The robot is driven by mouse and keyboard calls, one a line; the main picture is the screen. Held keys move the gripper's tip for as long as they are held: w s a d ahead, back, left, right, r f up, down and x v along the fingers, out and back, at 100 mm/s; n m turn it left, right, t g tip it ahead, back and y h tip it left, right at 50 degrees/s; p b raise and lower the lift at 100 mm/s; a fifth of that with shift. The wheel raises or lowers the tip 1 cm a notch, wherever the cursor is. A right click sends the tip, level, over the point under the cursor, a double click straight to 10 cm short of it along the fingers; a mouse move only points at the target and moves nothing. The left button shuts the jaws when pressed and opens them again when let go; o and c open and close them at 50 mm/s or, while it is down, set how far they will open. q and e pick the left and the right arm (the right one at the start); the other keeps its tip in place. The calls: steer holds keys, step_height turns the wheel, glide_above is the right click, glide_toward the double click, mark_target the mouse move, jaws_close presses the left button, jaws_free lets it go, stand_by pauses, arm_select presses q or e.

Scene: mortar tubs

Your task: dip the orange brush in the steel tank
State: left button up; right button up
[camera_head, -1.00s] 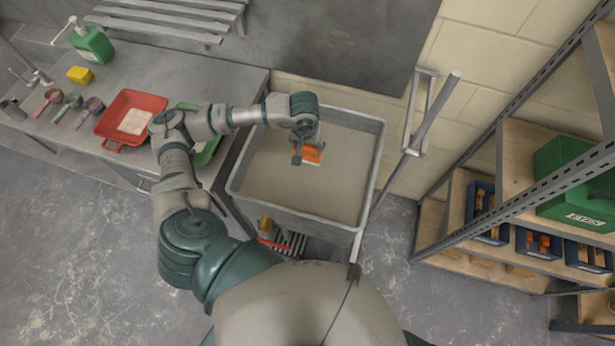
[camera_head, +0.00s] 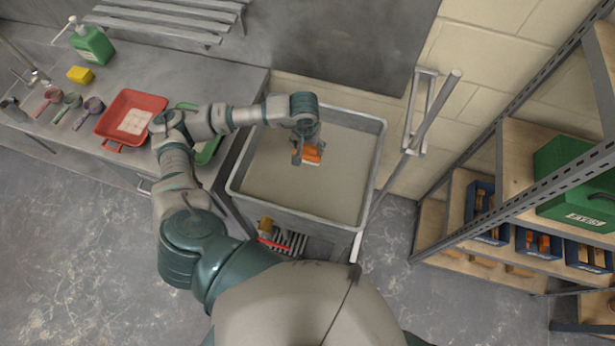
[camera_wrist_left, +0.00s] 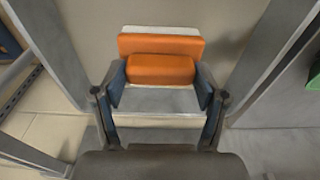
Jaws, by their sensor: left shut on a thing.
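The steel tank (camera_head: 376,160) is a grey open rectangular tub with beige contents, in the middle of the head view. My left gripper (camera_head: 305,155) is over the tank, pointing down. It is shut on the orange brush (camera_head: 312,153), which has an orange body and a pale strip at its edge. In the left wrist view the brush (camera_wrist_left: 160,70) sits between both fingers of my left gripper (camera_wrist_left: 161,92). I cannot tell whether the brush touches the contents. My right gripper is not in view.
A steel bench at left holds a red tray (camera_head: 158,103), a yellow sponge (camera_head: 80,74), a green bottle (camera_head: 92,45) and several scoops. A green tray (camera_head: 208,152) lies beside the tank. A shelf rack with a green box (camera_head: 575,175) and blue bins (camera_head: 538,244) stands at right.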

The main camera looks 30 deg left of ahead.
mark_target(308, 146)
arm_select(q)
steer(key=shift+r+p, duration=0.75)
steer(key=shift+r, duration=1.3)
steer(key=shift+w+d, duration=0.1)
